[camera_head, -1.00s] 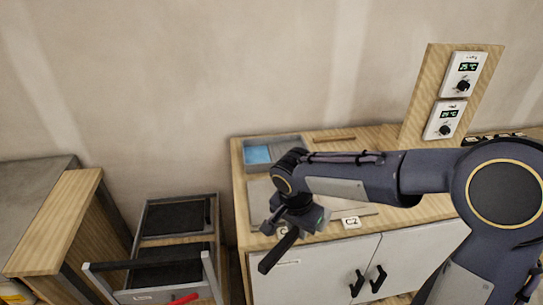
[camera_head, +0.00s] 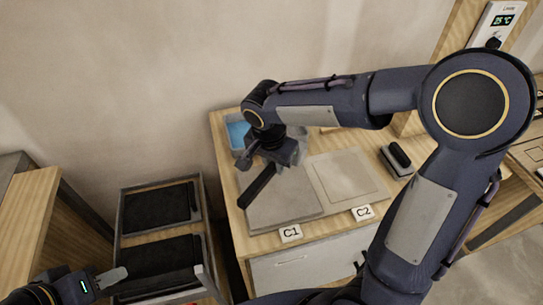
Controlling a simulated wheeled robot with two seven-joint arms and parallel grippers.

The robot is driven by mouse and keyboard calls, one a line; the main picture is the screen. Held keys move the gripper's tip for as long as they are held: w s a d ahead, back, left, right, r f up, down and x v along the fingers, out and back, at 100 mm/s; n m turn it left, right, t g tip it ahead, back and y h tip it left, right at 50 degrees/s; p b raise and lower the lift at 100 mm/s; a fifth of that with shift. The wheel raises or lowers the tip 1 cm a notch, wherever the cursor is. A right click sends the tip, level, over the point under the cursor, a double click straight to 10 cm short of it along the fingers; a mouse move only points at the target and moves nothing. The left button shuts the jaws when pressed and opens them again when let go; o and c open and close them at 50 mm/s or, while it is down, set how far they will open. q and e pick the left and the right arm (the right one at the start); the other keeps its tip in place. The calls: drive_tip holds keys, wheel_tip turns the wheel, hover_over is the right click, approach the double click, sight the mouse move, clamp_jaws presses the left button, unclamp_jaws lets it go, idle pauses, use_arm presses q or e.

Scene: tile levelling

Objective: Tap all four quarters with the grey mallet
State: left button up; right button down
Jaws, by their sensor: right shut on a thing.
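My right gripper (camera_head: 275,160) hangs over the wooden bench, above the back left of the grey tile (camera_head: 290,210) behind the C1 label. It is shut on a dark bar-shaped tool (camera_head: 257,186), which I take to be the mallet. The tool slants down to the left over the tile's left edge; its grip end is hidden, and I cannot tell if it touches. A second, paler square (camera_head: 347,178) lies to the right, behind the C2 label. My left gripper (camera_head: 108,280) is at the lower left, partly seen; its opening is unclear.
A grey tray with a blue content (camera_head: 237,133) stands at the bench's back left, partly behind my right arm. A black-handled block (camera_head: 397,158) sits at the right. A rack with black trays (camera_head: 160,206) stands left of the bench. A wall controller (camera_head: 495,22) is upper right.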

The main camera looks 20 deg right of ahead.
wheel_tip(320, 180, down, 8)
drive_tip(key=b, duration=0.5)
drive_tip(key=shift+r, duration=0.1)
wheel_tip(320, 180, up, 5)
drive_tip(key=p, duration=0.3)
drive_tip(key=shift+f, duration=0.2)
wheel_tip(320, 180, down, 7)
drive_tip(key=b, duration=0.6)
drive_tip(key=shift+r, duration=0.2)
drive_tip(key=shift+r+p, duration=0.6)
drive_tip(key=shift+r, duration=0.3)
wheel_tip(320, 180, up, 5)
drive_tip(key=p, duration=0.3)
drive_tip(key=shift+p, duration=0.3)
